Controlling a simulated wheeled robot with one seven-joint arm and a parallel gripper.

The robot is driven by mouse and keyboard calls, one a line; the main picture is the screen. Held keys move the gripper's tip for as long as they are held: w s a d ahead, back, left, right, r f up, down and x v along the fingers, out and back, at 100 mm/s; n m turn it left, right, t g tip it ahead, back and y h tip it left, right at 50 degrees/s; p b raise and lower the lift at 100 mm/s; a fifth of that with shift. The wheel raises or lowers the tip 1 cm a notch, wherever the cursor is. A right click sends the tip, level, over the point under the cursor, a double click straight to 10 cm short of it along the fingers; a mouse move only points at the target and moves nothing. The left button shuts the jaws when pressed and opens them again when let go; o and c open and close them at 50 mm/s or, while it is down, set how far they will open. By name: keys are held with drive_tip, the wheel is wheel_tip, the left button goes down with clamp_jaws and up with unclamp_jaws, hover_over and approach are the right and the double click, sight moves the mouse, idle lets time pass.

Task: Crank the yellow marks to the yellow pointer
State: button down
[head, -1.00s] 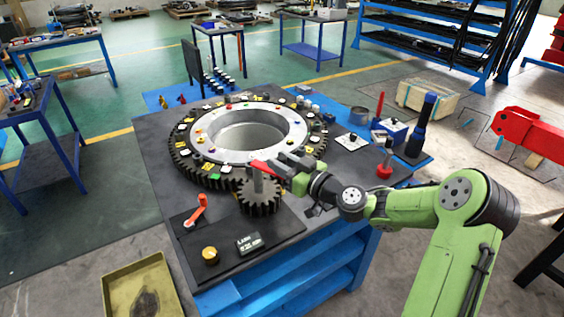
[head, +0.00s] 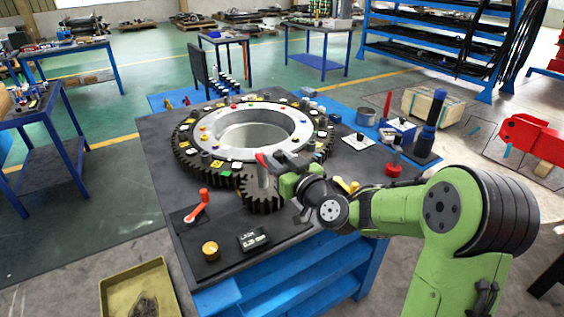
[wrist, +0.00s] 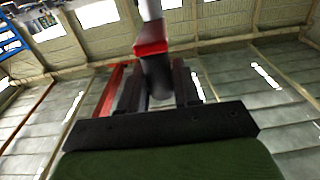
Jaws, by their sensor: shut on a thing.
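A large dark ring gear (head: 183,168) lies on the table around a pale metal ring. Several yellow marks (head: 216,163) sit on it among white, green, red and dark pieces. A small dark pinion gear (head: 262,203) stands at its near edge, with a grey post and a red crank (head: 261,157) on top. My gripper (head: 280,163) is shut at the crank's end. In the wrist view its fingers (wrist: 160,88) close around a grey handle (wrist: 158,75) below a red part. A yellow piece (head: 346,186) beside my arm may be the pointer; I cannot tell.
An orange-red lever (head: 198,204), a yellow knob (head: 210,250) and a small display box (head: 253,239) are on the near table corner. A red-based post (head: 393,167) and a tall dark-blue tool (head: 428,125) stand at right. A yellow tray (head: 148,290) lies on the floor.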

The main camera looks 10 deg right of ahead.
drive_tip(key=shift+a+r, duration=0.1)
drive_tip(key=shift+a, duration=0.2)
drive_tip(key=c, duration=1.1)
unclamp_jaws()
drive_tip(key=shift+o, duration=0.8)
drive_tip(key=shift+w+a, duration=0.1)
drive_tip(key=shift+d, duration=0.25)
drive_tip(key=b+v, duration=0.6)
drive_tip(key=v, duration=0.9)
drive_tip(key=shift+s+b, duration=0.3)
drive_tip(key=shift+s, duration=0.05)
drive_tip(key=shift+d, duration=0.1)
